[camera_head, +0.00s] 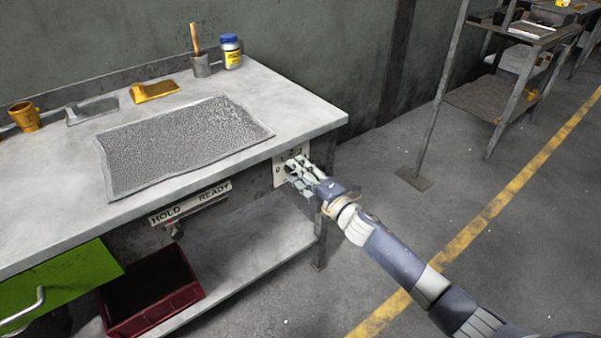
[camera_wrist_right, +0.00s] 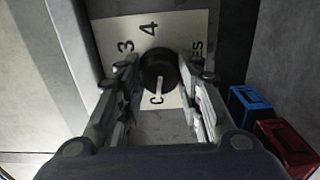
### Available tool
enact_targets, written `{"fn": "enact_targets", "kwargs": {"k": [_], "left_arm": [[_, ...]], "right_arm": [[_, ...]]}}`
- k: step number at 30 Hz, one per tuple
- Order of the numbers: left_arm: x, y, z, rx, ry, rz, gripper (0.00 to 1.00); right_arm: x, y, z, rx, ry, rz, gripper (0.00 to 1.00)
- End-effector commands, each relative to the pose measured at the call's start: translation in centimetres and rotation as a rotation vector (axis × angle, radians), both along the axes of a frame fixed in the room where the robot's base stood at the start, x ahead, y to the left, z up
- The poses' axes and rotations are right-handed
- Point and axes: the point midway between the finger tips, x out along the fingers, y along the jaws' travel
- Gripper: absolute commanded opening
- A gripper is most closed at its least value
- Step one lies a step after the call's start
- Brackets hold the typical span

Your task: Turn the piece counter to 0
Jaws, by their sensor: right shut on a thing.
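The piece counter is a pale plate (camera_head: 279,173) on the bench's front apron, near its right corner. In the right wrist view the plate (camera_wrist_right: 178,30) shows the digits 3 and 4, part of a further character below the knob, and the letters ES at the right. Its round black knob (camera_wrist_right: 158,72) has a white mark on its lower part. My right gripper (camera_head: 303,172) is shut on the knob, one finger on each side, and the fingers hide part of the plate. Which digit the mark points to cannot be told for sure. My left gripper is not in view.
A HOLD/READY strip (camera_head: 190,203) is on the apron to the left. A grey mat (camera_head: 185,143) lies on the bench. Below are a green drawer (camera_head: 60,283) and a red bin (camera_head: 190,296). A shelf rack (camera_head: 480,98) stands at the right, with open floor before it.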

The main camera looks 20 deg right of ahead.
Motion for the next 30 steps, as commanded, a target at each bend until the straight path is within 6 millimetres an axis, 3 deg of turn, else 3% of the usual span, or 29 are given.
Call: {"fn": "enact_targets", "kwargs": {"k": [1, 17, 18, 20, 30], "left_arm": [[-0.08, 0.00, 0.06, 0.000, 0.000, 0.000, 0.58], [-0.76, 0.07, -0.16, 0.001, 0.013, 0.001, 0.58], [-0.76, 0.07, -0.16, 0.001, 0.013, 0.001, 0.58], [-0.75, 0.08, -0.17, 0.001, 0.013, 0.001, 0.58], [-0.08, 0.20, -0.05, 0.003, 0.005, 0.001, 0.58]], "right_arm": [[0.32, -0.11, 0.76, -0.005, -0.015, -0.004, 0.10], [0.32, -0.16, 0.77, -0.027, -0.022, -0.005, 0.10], [0.33, -0.17, 0.77, -0.027, -0.022, -0.005, 0.42], [0.34, -0.17, 0.77, -0.027, -0.022, -0.005, 0.54], [0.04, -0.15, 0.33, -0.026, -0.015, -0.003, 0.54]]}}
